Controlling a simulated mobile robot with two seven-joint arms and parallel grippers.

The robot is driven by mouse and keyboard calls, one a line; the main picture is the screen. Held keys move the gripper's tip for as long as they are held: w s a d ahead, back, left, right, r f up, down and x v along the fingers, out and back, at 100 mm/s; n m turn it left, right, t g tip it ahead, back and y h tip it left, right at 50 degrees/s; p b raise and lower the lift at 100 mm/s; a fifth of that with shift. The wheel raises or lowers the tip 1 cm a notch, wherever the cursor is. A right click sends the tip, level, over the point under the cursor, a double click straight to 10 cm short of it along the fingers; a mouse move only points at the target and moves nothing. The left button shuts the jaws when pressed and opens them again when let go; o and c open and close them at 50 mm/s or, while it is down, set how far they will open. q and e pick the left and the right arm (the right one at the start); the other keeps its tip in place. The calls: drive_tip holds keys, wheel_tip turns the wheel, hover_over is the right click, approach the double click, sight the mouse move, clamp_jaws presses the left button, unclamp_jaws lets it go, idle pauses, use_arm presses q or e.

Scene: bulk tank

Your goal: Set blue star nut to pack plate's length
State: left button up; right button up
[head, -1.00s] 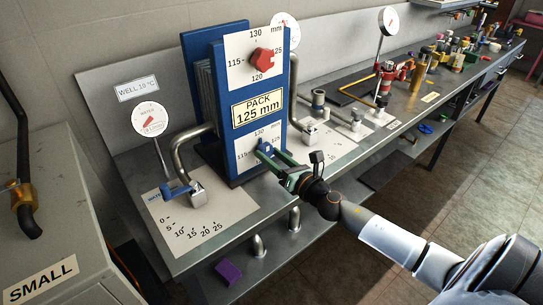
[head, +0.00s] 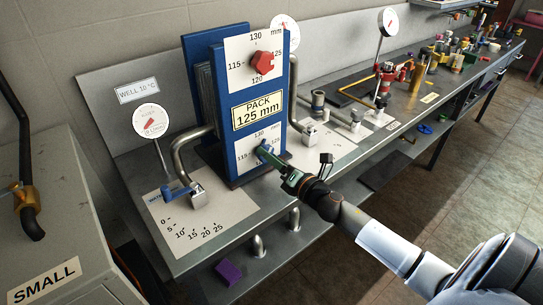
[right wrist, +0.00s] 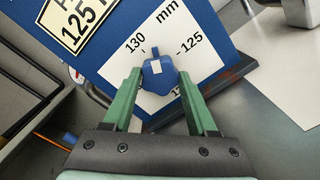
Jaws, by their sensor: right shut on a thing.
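The blue star nut (right wrist: 160,77) sits on the lower dial of the blue pack plate (head: 239,174). The dial's marks include 130 and 125. In the right wrist view the nut's tab lies between the 130 and 125 marks. My right gripper (head: 266,152) reaches in from the right, and its green fingers (right wrist: 158,80) are shut on the nut from both sides. The yellow label (head: 257,110) on the plate reads PACK 125 mm. A red star nut (head: 262,62) sits on the upper dial. My left gripper is not in view.
A valve with a blue handle (head: 178,191) and a 0 to 25 scale stands left of the plate. Pipes and a gauge (head: 150,121) are close by. More fittings (head: 318,103) stand on the bench to the right. A SMALL cabinet (head: 60,250) is at lower left.

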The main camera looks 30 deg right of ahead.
drive_tip(key=m+p, duration=0.2)
drive_tip(key=m, duration=0.4)
drive_tip(key=shift+m, duration=0.3)
drive_tip(key=m+p, duration=0.2)
drive_tip(key=m, duration=0.3)
drive_tip(key=shift+f, duration=0.1)
drive_tip(key=shift+m, duration=0.4)
drive_tip(key=o, duration=1.4)
drive_tip(key=shift+c, duration=0.2)
drive_tip(key=s+d, duration=0.1)
drive_tip(key=s, duration=1.1)
drive_tip(key=shift+s+b, duration=0.25)
drive_tip(key=shift+b, duration=0.1)
